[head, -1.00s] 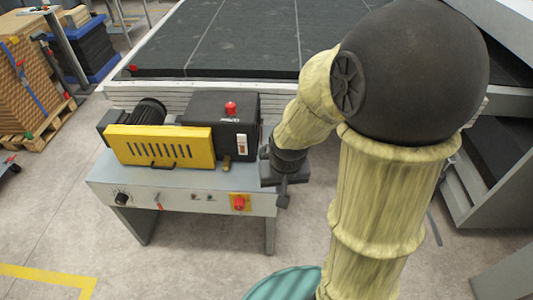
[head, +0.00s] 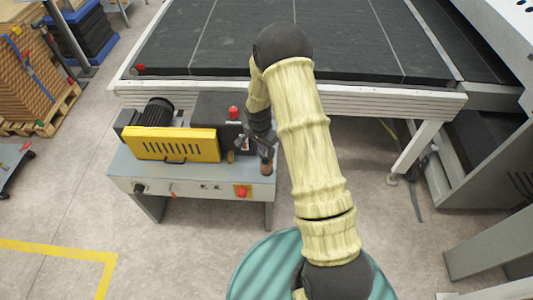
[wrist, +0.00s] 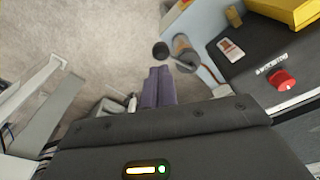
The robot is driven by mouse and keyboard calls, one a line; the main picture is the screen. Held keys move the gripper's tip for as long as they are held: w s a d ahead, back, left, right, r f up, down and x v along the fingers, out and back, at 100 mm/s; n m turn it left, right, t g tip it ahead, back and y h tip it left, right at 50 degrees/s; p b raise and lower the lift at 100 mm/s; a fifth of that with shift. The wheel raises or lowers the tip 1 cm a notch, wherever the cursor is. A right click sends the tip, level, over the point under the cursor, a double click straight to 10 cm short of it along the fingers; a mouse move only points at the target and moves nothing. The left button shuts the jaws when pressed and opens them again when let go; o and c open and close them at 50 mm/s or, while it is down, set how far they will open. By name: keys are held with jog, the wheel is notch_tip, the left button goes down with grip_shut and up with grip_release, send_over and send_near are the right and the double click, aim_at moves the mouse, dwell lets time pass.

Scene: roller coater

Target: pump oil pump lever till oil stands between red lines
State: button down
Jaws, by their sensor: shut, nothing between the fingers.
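The oil pump is a small brownish cylinder (head: 266,161) at the right end of the grey machine bench; it also shows in the wrist view (wrist: 183,44). Its lever is a thin rod ending in a dark round knob (wrist: 160,49). My gripper (wrist: 159,70) is shut and empty, its fingertips just below the knob in the wrist picture; I cannot tell whether they touch it. In the head view my gripper (head: 243,143) is small and dark beside the pump. A white sight gauge (wrist: 230,47) sits on the black box; its oil level is too small to read.
The black box (wrist: 262,58) carries a red cap (wrist: 283,80). A yellow guard (head: 172,145) and a brass fitting (head: 231,156) are close by. A red switch (head: 242,191) is on the bench front.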

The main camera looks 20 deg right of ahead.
aim_at(264, 160)
jog(key=shift+a, duration=0.15)
jog(key=shift+s+f, duration=0.1)
jog(key=shift+f, duration=0.15)
jog(key=shift+w+d+f+b, duration=0.15)
jog(key=shift+f+b, duration=0.45)
jog(key=shift+f, duration=0.5)
jog(key=shift+w+d+f+b, duration=0.1)
jog(key=shift+f+b, duration=0.55)
jog(key=shift+f, duration=0.45)
jog(key=shift+w+d+f+b, duration=0.15)
jog(key=shift+f+b, duration=0.45)
jog(key=shift+f, duration=0.5)
jog(key=shift+s, duration=0.1)
